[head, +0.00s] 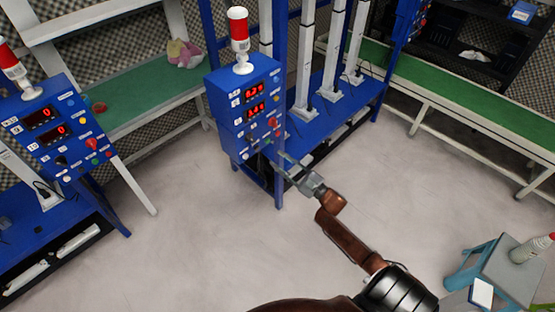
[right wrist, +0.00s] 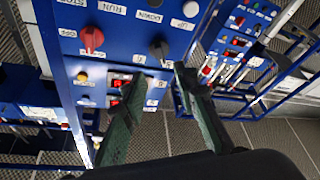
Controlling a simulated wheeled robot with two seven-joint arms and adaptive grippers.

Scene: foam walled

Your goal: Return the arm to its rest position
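My right arm comes in from the bottom right of the head view and reaches up and left. Its gripper (head: 284,160) is just in front of the lower part of the blue control box (head: 228,92). In the right wrist view the two green fingers stand apart with nothing between them, so the right gripper (right wrist: 158,74) is open. Ahead of the fingers is a blue panel (right wrist: 125,30) with a red knob (right wrist: 92,38) and a black knob (right wrist: 159,48). I cannot tell whether a fingertip touches the panel. My left gripper is not in view.
A red-and-white beacon (head: 239,38) stands on the control box. Another blue box (head: 50,125) is at the left. A green-topped bench (head: 460,95) runs along the right. A stool (head: 512,275) with a bottle (head: 530,248) stands at bottom right. The middle floor is clear.

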